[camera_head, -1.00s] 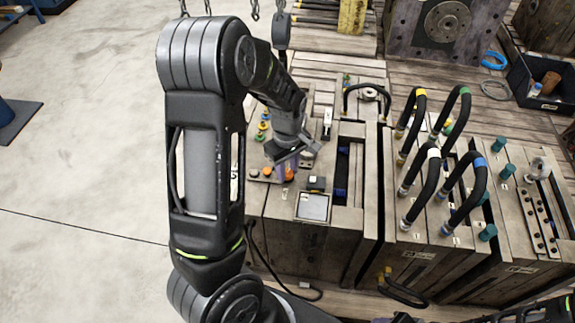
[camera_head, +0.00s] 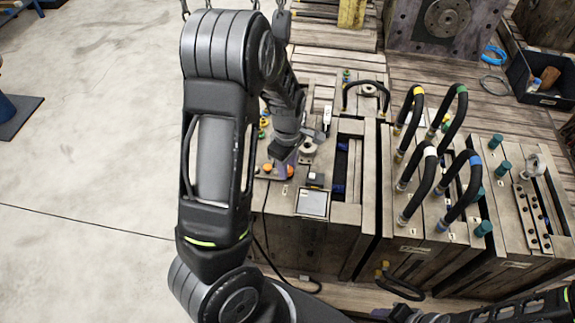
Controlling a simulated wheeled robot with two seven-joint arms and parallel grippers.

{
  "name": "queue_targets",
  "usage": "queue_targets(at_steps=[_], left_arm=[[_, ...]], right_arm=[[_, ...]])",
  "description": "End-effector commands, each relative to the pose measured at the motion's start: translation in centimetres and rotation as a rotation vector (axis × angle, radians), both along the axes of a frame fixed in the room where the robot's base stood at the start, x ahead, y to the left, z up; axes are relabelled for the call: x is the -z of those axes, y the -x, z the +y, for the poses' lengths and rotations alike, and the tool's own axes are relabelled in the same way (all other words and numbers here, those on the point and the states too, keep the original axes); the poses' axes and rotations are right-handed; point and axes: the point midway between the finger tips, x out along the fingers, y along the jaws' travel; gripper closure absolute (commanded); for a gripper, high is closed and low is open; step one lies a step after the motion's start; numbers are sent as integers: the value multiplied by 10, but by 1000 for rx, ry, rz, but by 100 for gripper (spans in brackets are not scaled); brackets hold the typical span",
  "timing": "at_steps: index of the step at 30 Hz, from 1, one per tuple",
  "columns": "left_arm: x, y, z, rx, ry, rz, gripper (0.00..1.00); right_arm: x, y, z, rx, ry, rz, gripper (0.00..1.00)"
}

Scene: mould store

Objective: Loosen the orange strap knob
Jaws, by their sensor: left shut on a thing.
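The orange strap knob (camera_head: 290,171) is on top of the left mould block (camera_head: 308,232), mostly hidden behind my left gripper. My left gripper (camera_head: 286,169) points down over it, with its fingers closed at the knob. A smaller orange button (camera_head: 267,168) lies just left of it. My right arm shows only in part at the lower right edge, and its gripper fingers cannot be made out.
A small grey-screened box (camera_head: 313,204) sits in front of the knob. Black hoses with coloured collars (camera_head: 425,180) arch over the blocks to the right. A black bin (camera_head: 540,80) stands at the back right. Open floor (camera_head: 90,150) lies to the left.

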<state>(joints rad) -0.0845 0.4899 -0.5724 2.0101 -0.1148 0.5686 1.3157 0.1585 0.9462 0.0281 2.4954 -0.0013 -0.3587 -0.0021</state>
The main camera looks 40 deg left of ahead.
Motion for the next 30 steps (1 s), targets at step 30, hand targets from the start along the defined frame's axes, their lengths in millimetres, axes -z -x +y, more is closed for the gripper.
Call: queue_targets(at_steps=[30], left_arm=[[-61, -1, 0, 2, 0, -4, 50]], right_arm=[[-12, 0, 0, 1, 0, 0, 57]])
